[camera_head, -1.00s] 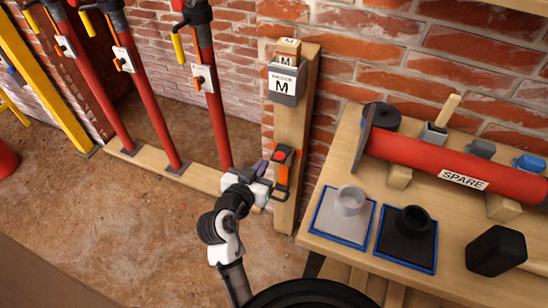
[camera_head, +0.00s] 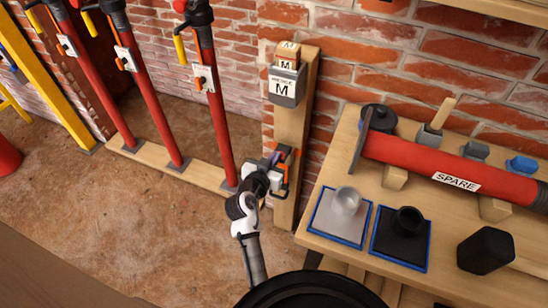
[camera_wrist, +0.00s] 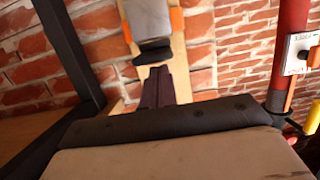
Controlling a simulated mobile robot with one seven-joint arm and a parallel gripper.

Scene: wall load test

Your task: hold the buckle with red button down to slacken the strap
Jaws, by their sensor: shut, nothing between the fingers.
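The buckle (camera_head: 284,187) is mounted on the upright wooden post (camera_head: 292,125), a dark body with orange-red parts. In the head view my gripper (camera_head: 278,160) is in front of it and hides most of it. In the wrist view the buckle (camera_wrist: 150,20) shows a grey face, orange sides and a black lip at its lower end. My gripper's dark fingers (camera_wrist: 156,75) are shut and empty, with their tips just below that lip. I cannot tell whether they touch it. No separate red button or strap can be made out.
A block marked M (camera_head: 286,84) is fixed higher on the post. Red props (camera_head: 216,120) stand to the left. A workbench (camera_head: 320,235) at the right carries a red spare prop (camera_head: 400,155), two blue-edged trays and a black mallet head (camera_head: 486,250).

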